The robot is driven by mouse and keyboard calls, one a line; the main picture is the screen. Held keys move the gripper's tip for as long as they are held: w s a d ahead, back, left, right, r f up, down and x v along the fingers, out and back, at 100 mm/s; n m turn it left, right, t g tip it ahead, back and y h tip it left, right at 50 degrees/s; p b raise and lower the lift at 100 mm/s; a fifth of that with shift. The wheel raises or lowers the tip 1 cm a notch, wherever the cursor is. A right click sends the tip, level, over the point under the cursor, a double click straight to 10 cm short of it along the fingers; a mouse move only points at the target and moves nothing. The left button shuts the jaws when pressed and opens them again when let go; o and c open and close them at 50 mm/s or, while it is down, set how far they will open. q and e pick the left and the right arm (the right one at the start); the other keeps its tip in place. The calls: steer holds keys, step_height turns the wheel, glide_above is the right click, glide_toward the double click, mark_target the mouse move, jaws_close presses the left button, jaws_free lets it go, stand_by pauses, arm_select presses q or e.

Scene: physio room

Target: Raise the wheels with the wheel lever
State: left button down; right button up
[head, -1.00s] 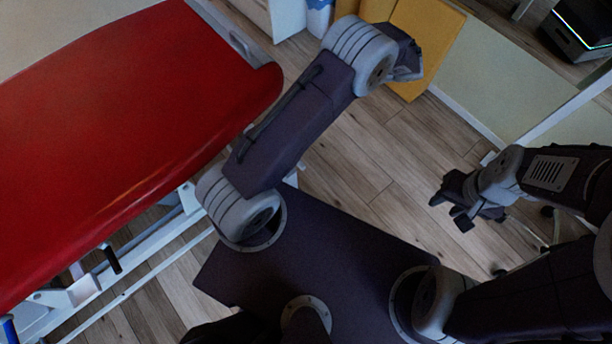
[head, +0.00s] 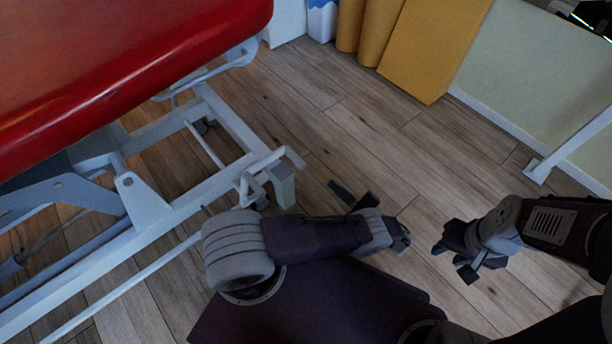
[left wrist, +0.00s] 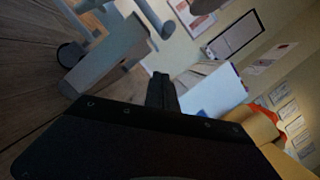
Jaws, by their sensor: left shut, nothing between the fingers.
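The treatment couch has a red top (head: 120,60) and a pale grey metal frame (head: 165,220), at the left of the head view. A pale bar (head: 120,290) runs low along its near side, its far end hidden by my left arm. I cannot tell for certain which part is the wheel lever. A dark castor (left wrist: 70,54) shows beside a pale leg (left wrist: 105,52) in the left wrist view. My left gripper (head: 347,193) is low, right of the frame's end and apart from it; its fingers (left wrist: 162,92) are shut and empty. My right gripper (head: 455,262) looks open and empty.
Yellow padded mats (head: 430,45) lean at the back wall, beside a blue-and-white box (head: 322,18). A white post foot (head: 538,171) stands at the right. Wooden floor (head: 400,140) between couch and wall is clear.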

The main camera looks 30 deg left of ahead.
stand_by(0.3)
arm_select(q)
steer(key=a+r+p, duration=0.1)
steer(key=a+r, duration=0.4)
steer(key=a, duration=0.5)
steer(key=shift+a+p, duration=0.25)
steer(key=shift+p, duration=0.15)
